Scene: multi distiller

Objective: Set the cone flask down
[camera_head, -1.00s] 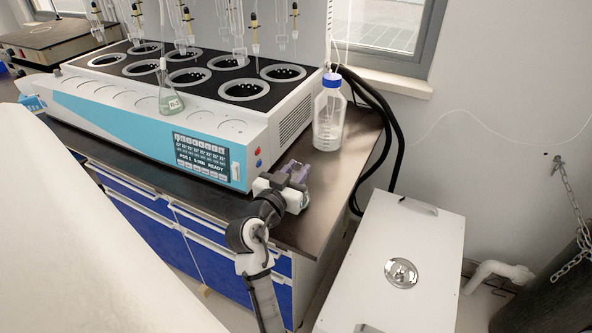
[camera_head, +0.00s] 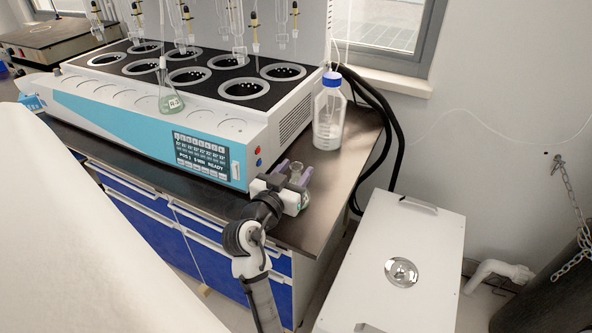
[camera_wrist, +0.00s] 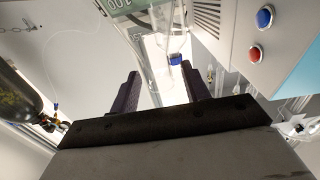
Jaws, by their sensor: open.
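A clear conical flask (camera_head: 297,177) is on the dark bench top (camera_head: 340,172) near its front right corner, between the purple fingers of my gripper (camera_head: 295,169). In the wrist view, the flask (camera_wrist: 168,48) shows as clear glass with a green label, partly cut off at the top edge. My gripper (camera_wrist: 159,85) is open, with a finger on either side of the flask's neck. The flask's base is partly hidden by my gripper.
A large bottle with a blue cap (camera_head: 328,120) stands on the bench behind my gripper. The distiller's front panel is close on the left. A white box (camera_head: 400,245) with a handle stands at the right, below the bench. Bare bench lies right of my gripper.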

